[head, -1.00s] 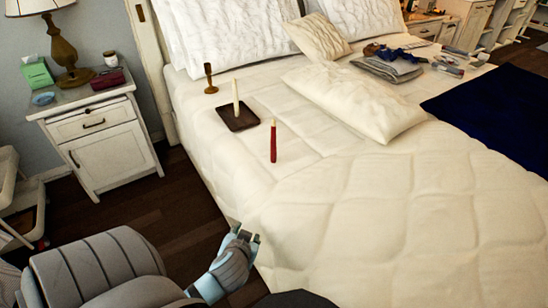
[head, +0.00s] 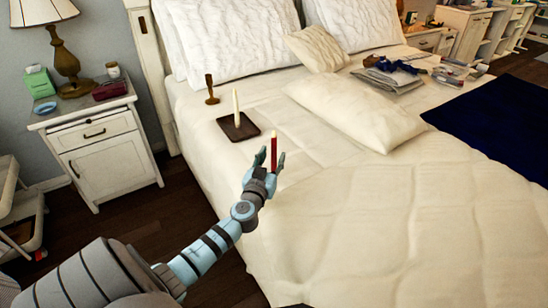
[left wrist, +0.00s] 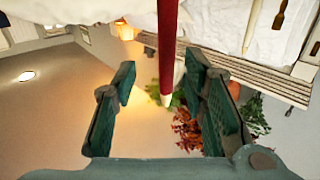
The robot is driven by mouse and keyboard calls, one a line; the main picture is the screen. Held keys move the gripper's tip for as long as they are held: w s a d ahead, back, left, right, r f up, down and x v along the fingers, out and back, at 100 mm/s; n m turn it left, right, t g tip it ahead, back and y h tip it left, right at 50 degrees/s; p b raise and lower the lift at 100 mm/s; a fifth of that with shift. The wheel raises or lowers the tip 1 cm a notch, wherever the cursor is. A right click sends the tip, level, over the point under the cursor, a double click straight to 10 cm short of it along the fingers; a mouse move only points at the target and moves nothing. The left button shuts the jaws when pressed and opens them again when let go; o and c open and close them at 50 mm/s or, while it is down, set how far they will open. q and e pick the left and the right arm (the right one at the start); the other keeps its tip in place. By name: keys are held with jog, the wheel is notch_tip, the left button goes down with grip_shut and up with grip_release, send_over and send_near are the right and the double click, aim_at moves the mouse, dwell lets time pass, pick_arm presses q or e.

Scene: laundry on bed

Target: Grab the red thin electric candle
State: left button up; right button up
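The red thin candle (head: 274,148) stands upright on the bed, with a pale tip. My left gripper (head: 270,157) is at the candle, its fingers spread apart and pointing up in the head view. In the left wrist view, the picture is upside down and the candle (left wrist: 168,45) hangs between the two open fingers (left wrist: 160,63), with a gap on each side. The candle's lower end is hidden behind the gripper in the head view. My right gripper is not in view.
A cream candle (head: 236,104) stands on a dark square plate (head: 244,130), with a brown candlestick (head: 210,90) behind it. A white pillow (head: 360,110) lies to the right. A white nightstand (head: 108,160) with a lamp (head: 62,55) stands left of the bed.

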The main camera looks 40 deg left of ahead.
aim_at(273, 150)
pick_arm(q)
jog(key=x, duration=0.2)
jog(key=b+x, duration=0.1)
jog(key=x, duration=0.1)
jog(key=shift+a+f, duration=0.15)
jog(key=shift+a, duration=0.3)
jog(key=shift+w+a, duration=0.1)
jog(key=shift+w, duration=0.35)
jog(key=shift+s, duration=0.1)
jog(key=c, duration=0.9)
grip_shut()
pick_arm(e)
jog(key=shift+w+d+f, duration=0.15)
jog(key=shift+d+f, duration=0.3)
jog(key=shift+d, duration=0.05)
